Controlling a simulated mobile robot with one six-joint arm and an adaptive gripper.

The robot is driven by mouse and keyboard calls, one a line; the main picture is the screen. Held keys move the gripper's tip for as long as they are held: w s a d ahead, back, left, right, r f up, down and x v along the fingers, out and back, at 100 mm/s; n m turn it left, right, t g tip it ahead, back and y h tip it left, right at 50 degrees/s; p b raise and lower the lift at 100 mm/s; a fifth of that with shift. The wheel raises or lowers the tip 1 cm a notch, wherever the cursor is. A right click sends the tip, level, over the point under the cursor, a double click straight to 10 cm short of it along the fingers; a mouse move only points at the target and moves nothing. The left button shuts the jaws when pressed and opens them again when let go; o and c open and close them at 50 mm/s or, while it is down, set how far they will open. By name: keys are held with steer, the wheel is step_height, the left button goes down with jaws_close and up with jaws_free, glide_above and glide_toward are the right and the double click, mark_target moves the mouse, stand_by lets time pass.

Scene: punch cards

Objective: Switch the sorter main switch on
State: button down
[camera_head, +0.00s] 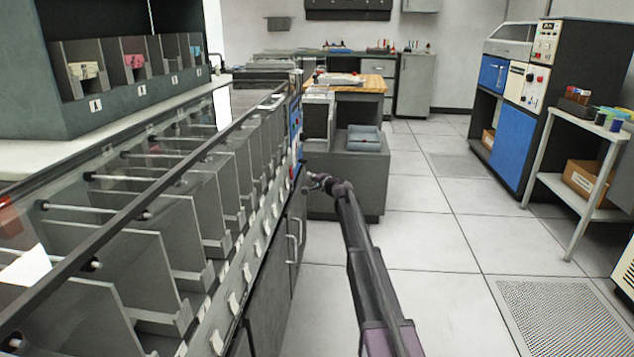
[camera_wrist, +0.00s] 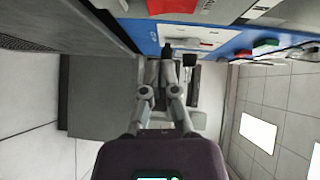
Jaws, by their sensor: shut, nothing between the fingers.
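The sorter (camera_head: 250,225) is the long grey machine with a row of card pockets along the left of the head view. A blue control panel (camera_head: 296,122) is at its far end. The panel shows from close by in the wrist view (camera_wrist: 225,42), with a green button (camera_wrist: 265,45), a red part (camera_wrist: 172,5) and white labels. I cannot tell for sure which part is the main switch. My gripper (camera_wrist: 167,52) is shut and empty, its dark tips close to the panel's edge; contact is unclear. My gripper also shows in the head view (camera_head: 316,180), beside the sorter's far end.
A grey desk with a wooden top (camera_head: 362,84) stands just beyond my gripper. Cupboard handles (camera_head: 292,245) stick out from the sorter's front. A blue and grey cabinet (camera_head: 512,140) and a side table (camera_head: 570,195) stand at the right. The tiled floor between is clear.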

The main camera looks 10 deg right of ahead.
steer(key=shift+w+a+f, duration=0.1)
steer(key=shift+w+a, duration=0.25)
steer(key=shift+a, duration=0.35)
steer(key=shift+w+a+f, duration=0.1)
steer(key=shift+w+a, duration=0.3)
steer(key=shift+a, duration=0.35)
steer(key=shift+w+a+f, duration=0.1)
steer(key=shift+w+a, duration=0.25)
steer(key=shift+a, duration=0.35)
steer(key=shift+a+b, duration=0.1)
steer(key=shift+b, duration=0.2)
steer(key=shift+w+a+f, duration=0.1)
steer(key=shift+a, duration=0.15)
steer(key=s+d+f+b, duration=0.1)
steer(key=s+d, duration=0.7)
steer(key=s, duration=0.2)
steer(key=shift+d+f, duration=0.2)
steer(key=shift+d, duration=0.05)
